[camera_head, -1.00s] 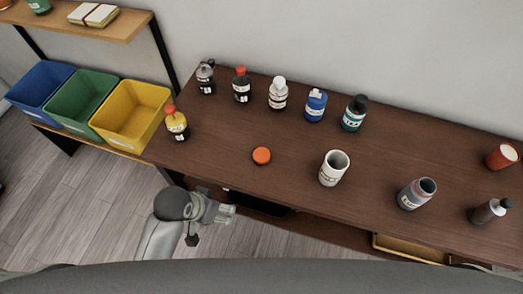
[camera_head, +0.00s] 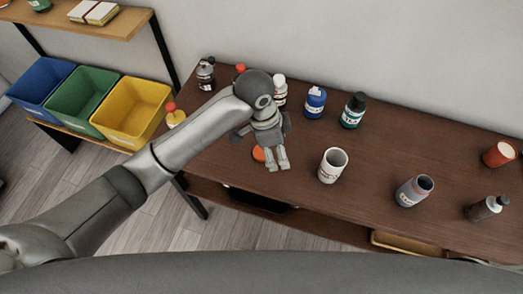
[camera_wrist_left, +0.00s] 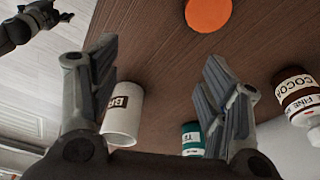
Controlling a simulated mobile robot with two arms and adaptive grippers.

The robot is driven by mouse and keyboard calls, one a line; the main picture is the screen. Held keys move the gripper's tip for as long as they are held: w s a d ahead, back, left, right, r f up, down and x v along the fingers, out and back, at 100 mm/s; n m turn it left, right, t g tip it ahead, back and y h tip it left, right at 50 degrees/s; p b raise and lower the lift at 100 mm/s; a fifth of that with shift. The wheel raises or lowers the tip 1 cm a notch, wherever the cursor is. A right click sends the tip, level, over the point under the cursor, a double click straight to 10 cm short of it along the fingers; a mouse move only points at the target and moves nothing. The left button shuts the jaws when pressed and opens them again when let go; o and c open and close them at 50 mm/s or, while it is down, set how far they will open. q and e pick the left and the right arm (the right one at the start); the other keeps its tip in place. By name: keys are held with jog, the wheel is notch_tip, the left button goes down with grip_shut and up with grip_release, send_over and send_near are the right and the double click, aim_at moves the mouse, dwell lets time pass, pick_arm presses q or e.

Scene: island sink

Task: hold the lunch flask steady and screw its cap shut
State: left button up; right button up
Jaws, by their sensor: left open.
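A white open-topped container (camera_head: 333,165), which looks like the lunch flask, stands upright on the brown table (camera_head: 400,150). In the left wrist view the white container (camera_wrist_left: 122,118) has a label starting "BR". An orange round cap (camera_head: 258,154) lies flat on the table to its left, partly covered by my left gripper in the head view; the cap also shows in the left wrist view (camera_wrist_left: 208,13). My left gripper (camera_head: 277,167) is open and empty, above the table beside the cap. My right gripper (camera_wrist_left: 40,20) seems to show at the left wrist view's upper left; its jaws are unclear.
Several bottles line the back, including a blue one (camera_head: 315,102) and a teal one (camera_head: 353,110). Yellow bin (camera_head: 130,105) is left of the table.

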pick_arm(q)
jog(key=w+a+r+m+y, duration=0.2)
jog(key=w+a+r, duration=0.1)
jog(key=w, duration=0.1)
jog(key=shift+w+r+y, duration=0.3)
jog(key=shift+w, duration=0.1)
send_over(261, 152)
jog(key=shift+w+d+f+p, duration=0.1)
jog(key=shift+w+f, duration=0.05)
jog(key=shift+f, duration=0.8)
jog(key=shift+w+d+f+p, duration=0.1)
jog(key=shift+d+f+p, duration=0.05)
jog(key=shift+f, duration=0.75)
jog(key=shift+w+d+f+p, duration=0.1)
jog(key=shift+w+f, duration=0.05)
jog(key=shift+f, duration=0.8)
jog(key=f, duration=0.1)
jog(key=f+p, duration=0.1)
jog(key=f, duration=0.1)
jog(key=a+f, duration=0.1)
jog(key=shift+s+f, duration=0.3)
jog(key=shift+s, duration=0.1)
jog(key=shift+d+f, duration=0.1)
jog(key=shift+f, duration=0.2)
